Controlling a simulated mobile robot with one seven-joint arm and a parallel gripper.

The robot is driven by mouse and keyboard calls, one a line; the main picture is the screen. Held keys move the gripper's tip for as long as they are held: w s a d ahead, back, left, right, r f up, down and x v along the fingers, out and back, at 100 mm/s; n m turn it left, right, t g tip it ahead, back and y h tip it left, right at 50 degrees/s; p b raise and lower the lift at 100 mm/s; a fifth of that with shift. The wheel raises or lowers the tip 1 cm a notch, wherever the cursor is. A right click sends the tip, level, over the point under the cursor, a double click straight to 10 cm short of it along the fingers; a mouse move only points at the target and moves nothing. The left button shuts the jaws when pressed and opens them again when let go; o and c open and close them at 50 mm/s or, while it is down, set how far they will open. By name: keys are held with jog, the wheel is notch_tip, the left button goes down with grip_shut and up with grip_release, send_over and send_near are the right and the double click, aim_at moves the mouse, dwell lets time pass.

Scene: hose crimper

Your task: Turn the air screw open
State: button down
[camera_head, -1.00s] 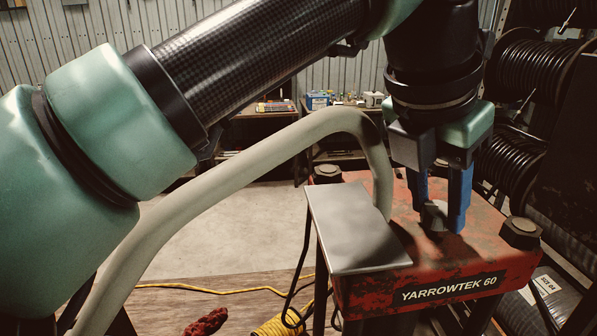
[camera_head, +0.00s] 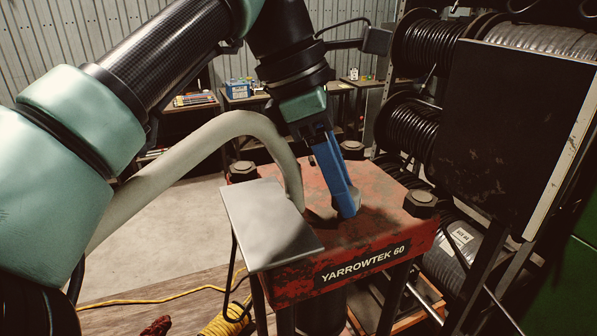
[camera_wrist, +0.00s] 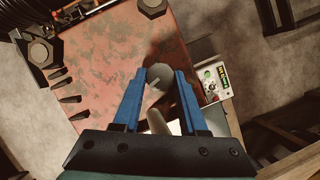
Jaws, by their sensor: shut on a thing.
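The air screw (camera_wrist: 160,76) is a small grey knob with a slot mark, standing on top of the red press (camera_wrist: 115,62). In the wrist view it lies between the two blue fingers of my gripper (camera_wrist: 162,75), which is shut on it. In the head view my gripper (camera_head: 343,203) comes down on the press top, with one finger largely covering the other. The grey air screw (camera_head: 351,201) shows partly beside the fingertips. How far the screw is turned I cannot tell.
A grey plate (camera_head: 266,226) covers the press's left front corner. A thick pale hose (camera_head: 180,155) arches in just left of my gripper. Large bolts (camera_head: 420,203) stand at the press corners. A dark panel (camera_head: 510,130) and hose reels (camera_head: 425,48) are at right.

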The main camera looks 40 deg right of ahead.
jog(key=shift+w+d+m+g+y, duration=0.1)
jog(key=shift+m+g+y, duration=0.35)
jog(key=shift+m, duration=1.15)
jog(key=shift+c, duration=2.2)
grip_release()
jog(key=shift+r, duration=0.1)
